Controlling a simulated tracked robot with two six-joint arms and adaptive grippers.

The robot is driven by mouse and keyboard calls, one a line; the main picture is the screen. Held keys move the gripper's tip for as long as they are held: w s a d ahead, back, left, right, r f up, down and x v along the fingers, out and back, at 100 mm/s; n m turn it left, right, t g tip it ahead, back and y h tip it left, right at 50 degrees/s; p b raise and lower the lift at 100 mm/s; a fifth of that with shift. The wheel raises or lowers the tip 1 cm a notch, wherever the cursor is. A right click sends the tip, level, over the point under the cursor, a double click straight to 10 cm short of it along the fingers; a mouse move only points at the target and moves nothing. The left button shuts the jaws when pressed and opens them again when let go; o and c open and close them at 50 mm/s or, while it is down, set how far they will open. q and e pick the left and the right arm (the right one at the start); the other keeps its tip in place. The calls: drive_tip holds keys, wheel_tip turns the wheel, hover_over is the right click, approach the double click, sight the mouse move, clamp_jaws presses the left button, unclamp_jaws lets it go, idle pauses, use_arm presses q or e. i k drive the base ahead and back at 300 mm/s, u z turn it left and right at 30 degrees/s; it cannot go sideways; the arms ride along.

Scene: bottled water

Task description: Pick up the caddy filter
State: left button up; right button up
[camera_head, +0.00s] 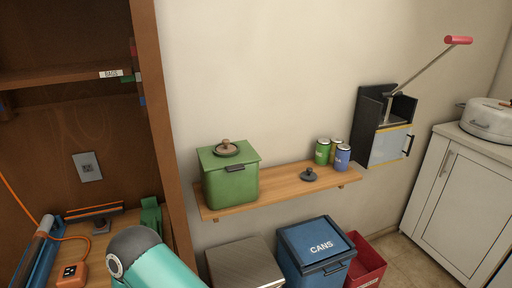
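A green lidded caddy (231,182) stands upright at the left end of a wooden wall shelf (278,191). A round brown disc with a knob (226,148) lies on top of its lid. A small dark round piece with a knob (309,175) lies on the shelf to the right of the caddy. I cannot tell for sure which of these two round pieces is the caddy filter. Neither of my grippers shows in the head view.
Several green and blue cans (342,157) stand at the shelf's right end. Below are a grey-brown box (244,264), a blue CANS bin (317,252) and a red bin (366,263). A wall-mounted lever crusher (386,128) is on the right. A wooden cabinet (68,140) stands left.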

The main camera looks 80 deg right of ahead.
sight(226, 148)
drive_tip(key=z, duration=1.3)
drive_tip(key=k, duration=0.8)
drive_tip(key=i, duration=0.8)
drive_tip(key=u, duration=0.05)
